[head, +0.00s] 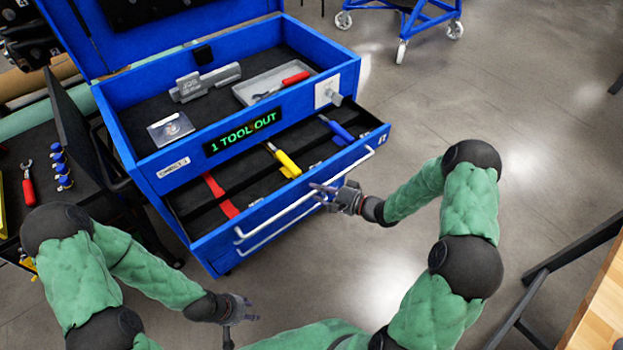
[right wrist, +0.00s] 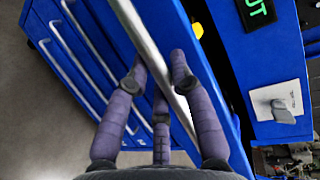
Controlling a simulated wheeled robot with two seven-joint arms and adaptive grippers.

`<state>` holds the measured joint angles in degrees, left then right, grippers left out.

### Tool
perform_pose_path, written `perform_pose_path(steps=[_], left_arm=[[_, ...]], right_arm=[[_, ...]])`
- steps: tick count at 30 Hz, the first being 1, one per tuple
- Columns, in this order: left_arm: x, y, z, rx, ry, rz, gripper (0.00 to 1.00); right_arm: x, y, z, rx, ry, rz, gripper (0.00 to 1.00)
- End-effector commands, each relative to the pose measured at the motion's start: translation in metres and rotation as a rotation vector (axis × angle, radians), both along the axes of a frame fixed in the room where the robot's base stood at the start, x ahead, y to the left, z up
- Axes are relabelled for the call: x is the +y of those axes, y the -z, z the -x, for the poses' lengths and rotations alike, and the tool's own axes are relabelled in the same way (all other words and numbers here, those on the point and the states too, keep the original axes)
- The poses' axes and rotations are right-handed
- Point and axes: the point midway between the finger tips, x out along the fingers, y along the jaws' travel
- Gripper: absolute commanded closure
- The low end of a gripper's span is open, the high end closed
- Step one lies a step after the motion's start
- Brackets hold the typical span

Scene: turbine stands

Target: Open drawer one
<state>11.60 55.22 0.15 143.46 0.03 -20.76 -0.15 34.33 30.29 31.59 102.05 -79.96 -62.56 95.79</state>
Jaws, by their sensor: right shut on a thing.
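A blue tool chest (head: 160,160) stands left of centre in the head view, with its lid up. Its top drawer (head: 205,252) is pulled out and shows its inside, with a yellow-handled tool (head: 285,160), a blue-handled tool (head: 337,129) and a red strip (head: 220,195). My right gripper (head: 325,192) is shut on the drawer's silver handle (head: 290,208). In the right wrist view its purple fingers (right wrist: 160,85) lie on both sides of the handle bar (right wrist: 150,45). My left gripper (head: 243,308) is empty, low in front of the chest; its finger opening is unclear.
A dark bench (head: 40,165) stands at the left. A wooden tabletop (head: 605,310) is at the lower right.

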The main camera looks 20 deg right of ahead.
Motion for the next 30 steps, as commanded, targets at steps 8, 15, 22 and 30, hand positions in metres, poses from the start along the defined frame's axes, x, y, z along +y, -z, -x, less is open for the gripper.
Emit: perform_pose_path(steps=[8, 15, 22, 30], left_arm=[[0.0, -0.019, -0.001, -0.002, -0.001, 0.0, 0.6], [0.0, -0.024, -0.001, -0.001, 0.0, 0.0, 0.6], [0.0, -0.025, 0.0, -0.001, 0.0, 0.0, 0.6], [0.0, -0.025, 0.0, -0.001, 0.0, 0.0, 0.6]], right_arm=[[-0.016, -0.002, 0.042, 0.002, 0.003, -0.004, 1.0], [-0.021, -0.001, 0.059, 0.001, 0.0, -0.004, 1.0], [-0.022, 0.0, 0.062, 0.0, -0.002, -0.002, 1.0], [-0.022, 0.0, 0.062, 0.001, -0.002, -0.002, 0.6]])
